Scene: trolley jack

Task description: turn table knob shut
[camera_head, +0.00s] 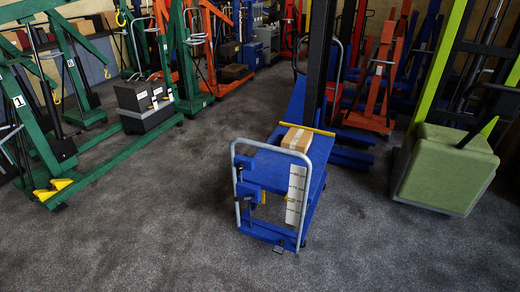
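A blue wheeled lift table (275,167) stands near the middle of the floor. Its pale grey push handle (236,185) loops up on the near side. A white strip with dark marks (296,195) runs down its right front. A small yellow part (263,197) shows under the tabletop. I cannot make out a knob with certainty. Neither of my grippers is in view.
A brown box (297,139) lies at the table's far edge, by a yellow bar (308,129) and a blue lifter with a tall dark mast (318,65). Green cranes (95,170) stand left, a green padded block (445,168) right. The near grey carpet (130,245) is clear.

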